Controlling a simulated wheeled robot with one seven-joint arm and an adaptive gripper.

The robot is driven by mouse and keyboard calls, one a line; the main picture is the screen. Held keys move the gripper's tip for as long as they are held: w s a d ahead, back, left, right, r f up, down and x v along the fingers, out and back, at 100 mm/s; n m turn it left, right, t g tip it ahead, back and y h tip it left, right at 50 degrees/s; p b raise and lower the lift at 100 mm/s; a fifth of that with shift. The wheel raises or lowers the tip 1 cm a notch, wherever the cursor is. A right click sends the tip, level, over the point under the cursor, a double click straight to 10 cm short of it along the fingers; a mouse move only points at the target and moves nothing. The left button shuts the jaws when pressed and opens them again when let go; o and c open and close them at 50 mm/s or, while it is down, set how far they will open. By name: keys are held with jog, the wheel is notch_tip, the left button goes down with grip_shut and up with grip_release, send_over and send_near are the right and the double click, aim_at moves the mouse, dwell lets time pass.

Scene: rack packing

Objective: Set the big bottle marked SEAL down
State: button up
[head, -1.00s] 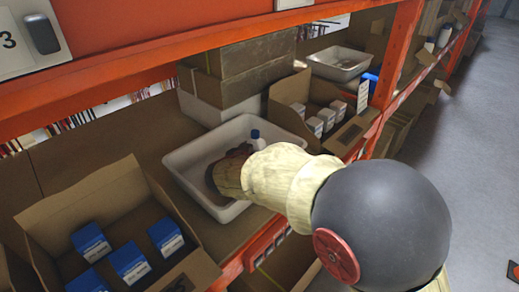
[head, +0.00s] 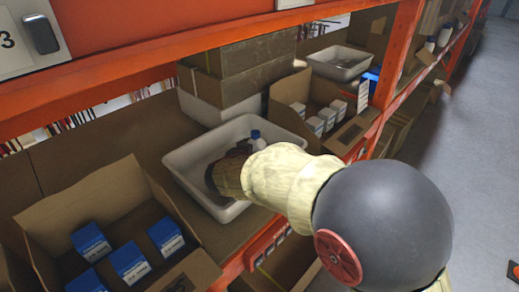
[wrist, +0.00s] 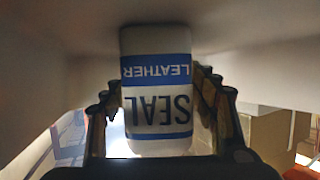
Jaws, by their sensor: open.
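The big bottle marked SEAL (wrist: 157,95) is white with blue bands reading SEAL and LEATHER, upside down in the wrist view. In the head view only its white top and blue cap (head: 256,136) show, upright in a white tray (head: 229,212), beyond my wrist. My gripper (wrist: 157,80) is open, with a dark stepped finger on each side of the bottle. The bottle's lower part is hidden in the head view by my arm, so its contact with the tray floor does not show.
An open carton (head: 95,195) with several blue-topped boxes stands left of the tray. Another carton (head: 352,133) with several small white boxes stands to its right. Stacked brown boxes (head: 245,62) are behind. An orange rack beam (head: 150,66) crosses above, and an orange post (head: 398,60) stands right.

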aim_at(256, 150)
jog(key=v, duration=0.7)
jog(key=shift+s, duration=0.2)
